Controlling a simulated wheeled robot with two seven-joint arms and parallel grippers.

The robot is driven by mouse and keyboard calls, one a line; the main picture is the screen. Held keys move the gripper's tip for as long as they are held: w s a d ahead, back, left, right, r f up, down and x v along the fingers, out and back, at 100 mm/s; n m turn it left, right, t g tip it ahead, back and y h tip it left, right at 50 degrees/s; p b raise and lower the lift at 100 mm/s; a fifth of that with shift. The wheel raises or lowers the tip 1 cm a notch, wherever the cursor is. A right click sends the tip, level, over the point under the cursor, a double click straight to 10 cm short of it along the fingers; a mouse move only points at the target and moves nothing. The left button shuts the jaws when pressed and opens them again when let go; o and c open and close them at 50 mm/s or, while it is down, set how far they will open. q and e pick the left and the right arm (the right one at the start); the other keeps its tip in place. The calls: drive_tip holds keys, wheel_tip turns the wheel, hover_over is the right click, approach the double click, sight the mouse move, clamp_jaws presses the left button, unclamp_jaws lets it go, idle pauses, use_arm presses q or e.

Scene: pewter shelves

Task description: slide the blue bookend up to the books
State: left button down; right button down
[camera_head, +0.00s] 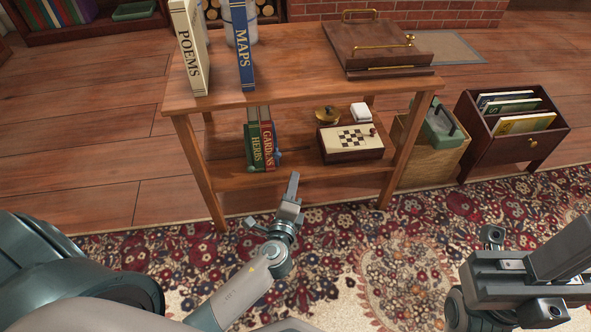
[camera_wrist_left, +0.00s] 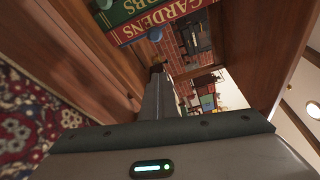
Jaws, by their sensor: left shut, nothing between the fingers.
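A green book marked HERBS (camera_head: 255,147) and a red book marked GARDENS (camera_head: 268,145) stand side by side on the lower shelf. They also show upside down at the top of the left wrist view (camera_wrist_left: 165,17). Small parts of the blue bookend (camera_head: 278,157) show close at the right side of the red book; a rounded blue bit shows in the left wrist view (camera_wrist_left: 155,34). I cannot tell whether it touches the book. My left gripper (camera_head: 293,184) is shut and empty, in front of the shelf, right of the books. My right gripper (camera_head: 540,267) is at the lower right.
A chessboard box (camera_head: 351,143), a brass pot (camera_head: 327,115) and a white block (camera_head: 361,112) occupy the lower shelf's right part. The upper shelf board (camera_head: 290,80) and front legs bound the opening. A basket (camera_head: 430,150) and magazine box (camera_head: 518,140) stand right.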

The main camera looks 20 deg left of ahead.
use_arm(q)
drive_tip(key=shift+v, duration=1.35)
drive_tip(key=shift+r, duration=0.1)
